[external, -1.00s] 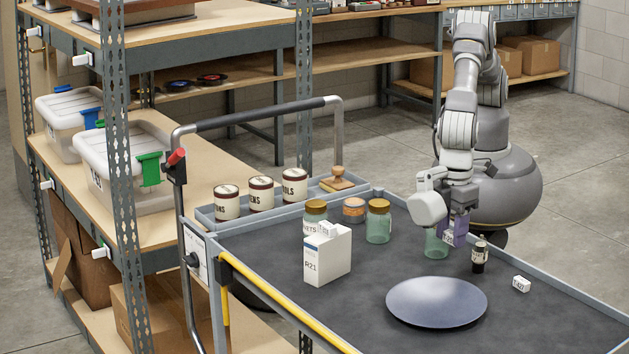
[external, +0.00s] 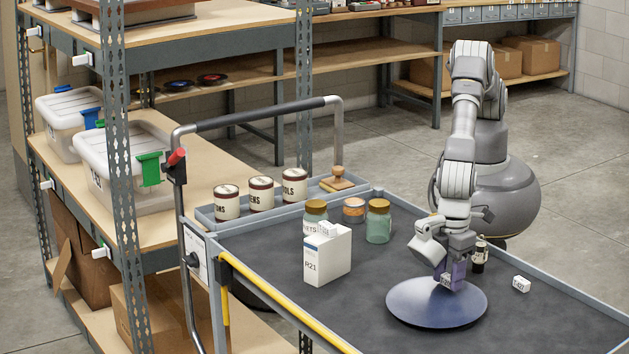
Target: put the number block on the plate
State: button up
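The plate (external: 420,308) is a round, dark blue-grey disc on the cart's dark top. My gripper (external: 450,278) is low over the back part of the plate, with purplish fingers pointing down. A small white block with dark marks, the number block (external: 446,282), shows between the fingers, which look closed on it. The fingers partly hide it, and its marks are too small to read. I cannot tell whether it touches the plate.
A small white labelled block (external: 521,284) lies right of the plate. A dark bottle (external: 479,256) stands behind it. A white box (external: 328,255) with another small block on top stands left, near jars (external: 378,222). The cart's front middle is clear.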

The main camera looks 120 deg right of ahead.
aim_at(448, 277)
jog(key=o, duration=0.4)
jog(key=shift+c, duration=0.2)
notch_tip(448, 277, up, 12)
jog(key=p, duration=0.4)
jog(key=shift+r, duration=0.15)
